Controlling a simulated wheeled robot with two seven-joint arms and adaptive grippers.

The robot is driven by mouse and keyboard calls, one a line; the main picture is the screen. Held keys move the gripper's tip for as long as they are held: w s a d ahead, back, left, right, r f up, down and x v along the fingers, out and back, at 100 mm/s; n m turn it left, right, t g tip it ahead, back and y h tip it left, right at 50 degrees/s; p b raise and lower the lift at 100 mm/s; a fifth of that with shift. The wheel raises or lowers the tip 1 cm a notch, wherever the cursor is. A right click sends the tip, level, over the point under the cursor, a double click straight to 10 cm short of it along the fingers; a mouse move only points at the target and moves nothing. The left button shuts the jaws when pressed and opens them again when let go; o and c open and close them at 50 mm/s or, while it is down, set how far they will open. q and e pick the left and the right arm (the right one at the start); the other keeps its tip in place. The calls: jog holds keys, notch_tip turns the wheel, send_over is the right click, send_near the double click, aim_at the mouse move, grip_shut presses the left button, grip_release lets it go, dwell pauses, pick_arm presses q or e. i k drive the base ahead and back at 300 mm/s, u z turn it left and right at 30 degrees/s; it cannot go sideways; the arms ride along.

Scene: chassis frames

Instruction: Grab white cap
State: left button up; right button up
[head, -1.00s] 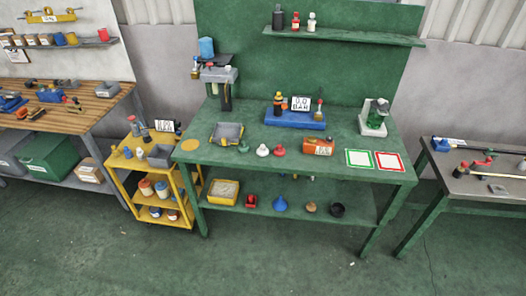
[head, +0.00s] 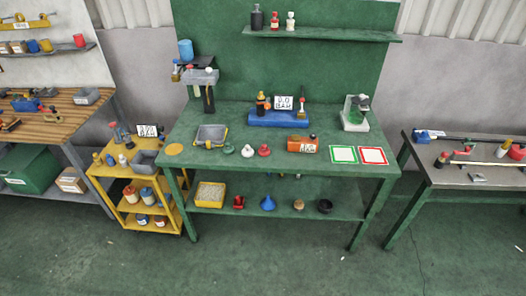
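The white cap (head: 247,151) stands on the front part of the green workbench top (head: 290,163), in the head view. A green cap (head: 228,149) is just left of it and a red cap (head: 264,150) just right of it. The three stand apart in a row. Neither of my grippers shows in the head view.
A grey tray (head: 211,136) lies left of the caps and an orange box (head: 302,145) right of them. A blue base (head: 278,118) with bottles is behind. A yellow cart (head: 128,171) stands at the left. The floor in front is clear.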

aim_at(248, 152)
jog(key=u, duration=0.6)
jog(key=i, duration=0.55)
jog(key=u, duration=0.7)
jog(key=i, duration=1.35)
jog(key=z, duration=0.9)
